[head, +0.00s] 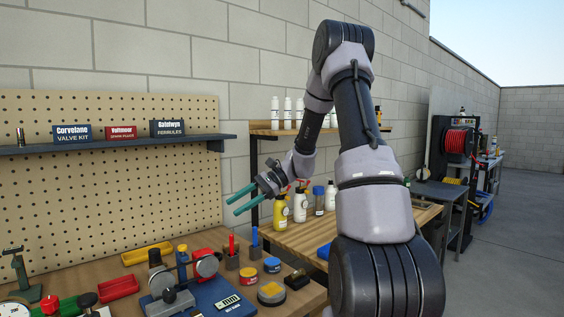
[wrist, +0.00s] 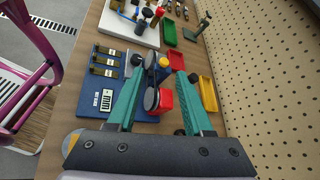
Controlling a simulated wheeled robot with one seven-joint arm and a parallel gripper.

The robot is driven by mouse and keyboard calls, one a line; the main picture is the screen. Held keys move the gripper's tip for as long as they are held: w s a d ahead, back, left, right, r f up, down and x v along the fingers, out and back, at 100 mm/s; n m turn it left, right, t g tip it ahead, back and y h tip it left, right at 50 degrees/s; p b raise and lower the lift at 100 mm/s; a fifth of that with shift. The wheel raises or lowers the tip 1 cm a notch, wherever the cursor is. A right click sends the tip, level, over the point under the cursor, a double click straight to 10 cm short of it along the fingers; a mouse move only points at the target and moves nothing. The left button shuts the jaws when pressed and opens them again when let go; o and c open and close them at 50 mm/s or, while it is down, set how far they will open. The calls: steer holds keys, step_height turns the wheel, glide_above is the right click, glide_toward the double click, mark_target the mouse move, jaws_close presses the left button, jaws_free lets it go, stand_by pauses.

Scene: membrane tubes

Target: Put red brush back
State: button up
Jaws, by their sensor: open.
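A slim red upright piece (head: 231,244), which looks like the red brush, stands in a small dark block (head: 232,262) on the bench in the head view. A similar blue upright piece (head: 254,236) stands in another dark block just to its right. I cannot make out bristles on either. My gripper (head: 231,206) has teal fingers, open and empty, in the air above the bench and pointing left. In the wrist view my open gripper (wrist: 160,73) looks down over the bench, and I cannot pick out the red brush there.
A blue base (head: 215,298) with black discs and a red block (wrist: 166,96) lies under the fingers. Yellow (head: 147,253) and red (head: 118,287) trays lie near the pegboard (head: 110,190). Low jars (head: 272,265) and bottles (head: 281,212) stand farther right. A shelf (head: 100,147) holds sign boxes.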

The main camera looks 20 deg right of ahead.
steer(key=s+d+r+n+t+h, duration=0.2)
steer(key=s+r+n+t+h, duration=0.1)
steer(key=s+r, duration=0.5)
steer(key=s+d+r+n+t+h, duration=0.2)
steer(key=s+r+n+t+h, duration=0.2)
steer(key=s, duration=1.1)
step_height(320, 180, up, 4)
steer(key=n+h, duration=0.1)
steer(key=h, duration=0.2)
steer(key=shift+s+r+n+h, duration=0.2)
steer(key=shift+s+n+h, duration=0.1)
steer(key=shift+a, duration=0.1)
